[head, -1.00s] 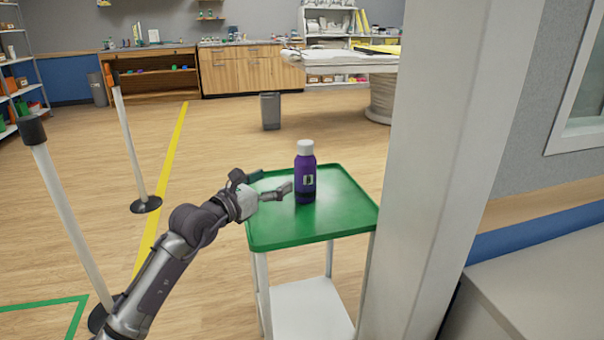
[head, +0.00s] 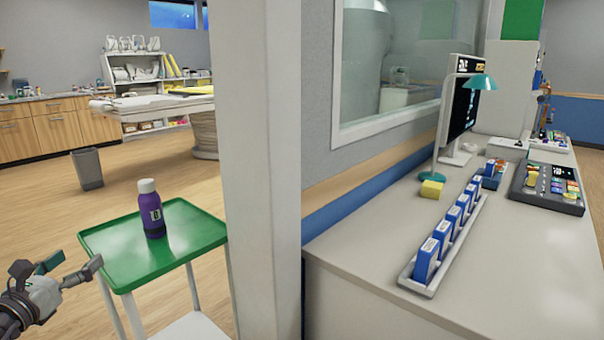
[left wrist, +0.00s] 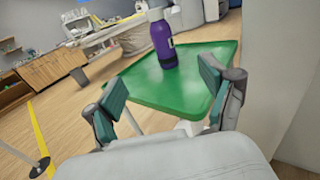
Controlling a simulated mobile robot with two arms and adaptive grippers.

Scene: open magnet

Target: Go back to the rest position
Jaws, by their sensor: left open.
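My left gripper (head: 70,268) is at the lower left of the head view, just off the left edge of a green-topped cart (head: 190,232). Its fingers are spread and empty; in the left wrist view the open fingers (left wrist: 165,100) point toward the cart. A purple bottle with a white cap (head: 152,212) stands upright on the green top, apart from the fingers. The bottle also shows in the left wrist view (left wrist: 163,42). My right gripper is in neither view.
A pale pillar (head: 262,150) stands just right of the cart. Right of it, a counter (head: 370,285) carries a tray of blue boxes (head: 447,240), a monitor (head: 458,105) and a control panel (head: 546,188). A grey bin (head: 88,168) stands on the floor behind the cart.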

